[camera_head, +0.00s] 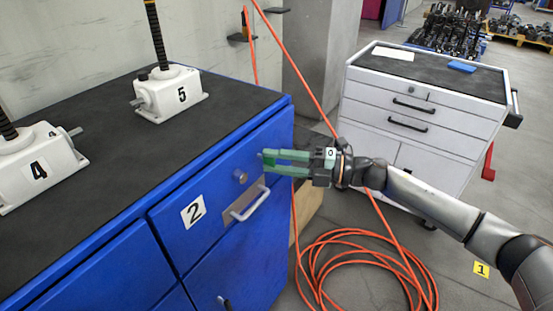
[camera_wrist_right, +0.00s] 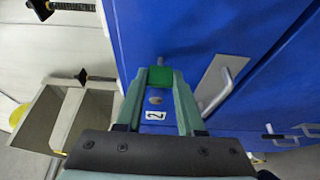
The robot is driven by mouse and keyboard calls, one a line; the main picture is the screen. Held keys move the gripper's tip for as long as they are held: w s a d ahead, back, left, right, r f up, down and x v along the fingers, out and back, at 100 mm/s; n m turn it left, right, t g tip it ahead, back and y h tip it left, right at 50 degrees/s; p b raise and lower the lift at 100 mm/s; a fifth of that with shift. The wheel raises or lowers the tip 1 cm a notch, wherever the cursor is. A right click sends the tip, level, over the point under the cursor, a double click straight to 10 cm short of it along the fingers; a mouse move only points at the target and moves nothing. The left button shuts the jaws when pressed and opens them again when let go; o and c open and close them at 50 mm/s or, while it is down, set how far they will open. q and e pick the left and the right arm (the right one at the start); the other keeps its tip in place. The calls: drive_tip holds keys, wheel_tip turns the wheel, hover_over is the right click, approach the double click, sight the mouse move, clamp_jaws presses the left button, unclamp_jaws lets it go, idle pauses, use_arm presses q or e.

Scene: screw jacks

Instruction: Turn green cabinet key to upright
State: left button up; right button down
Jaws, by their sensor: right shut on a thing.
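The green cabinet key (camera_head: 270,158) is at the front of the blue cabinet (camera_head: 275,216), near its upper right corner, on a short grey stem. In the right wrist view the key (camera_wrist_right: 160,76) shows as a small green block between the fingertips. My right gripper (camera_head: 267,160) reaches in from the right with its green fingers shut on the key; in the wrist view the gripper (camera_wrist_right: 160,79) has a finger on either side of it. The fingers partly hide the key, and I cannot tell its exact turn. My left gripper is not in view.
A round grey lock (camera_head: 240,176) and a drawer handle (camera_head: 250,205) sit just below the gripper. White screw jacks marked 5 (camera_head: 170,92) and 4 (camera_head: 32,165) stand on the cabinet. An orange hose (camera_head: 375,250) coils on the floor. A white tool cabinet (camera_head: 425,120) stands behind my arm.

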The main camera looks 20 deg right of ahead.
drive_tip(key=c, duration=0.9)
unclamp_jaws()
drive_tip(key=o, duration=0.4)
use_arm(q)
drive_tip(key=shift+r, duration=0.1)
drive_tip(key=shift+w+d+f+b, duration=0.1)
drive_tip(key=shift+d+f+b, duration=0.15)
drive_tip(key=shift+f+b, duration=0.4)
use_arm(e)
drive_tip(key=v, duration=1.2)
drive_tip(key=shift+s+d, duration=0.1)
drive_tip(key=shift+d, duration=0.15)
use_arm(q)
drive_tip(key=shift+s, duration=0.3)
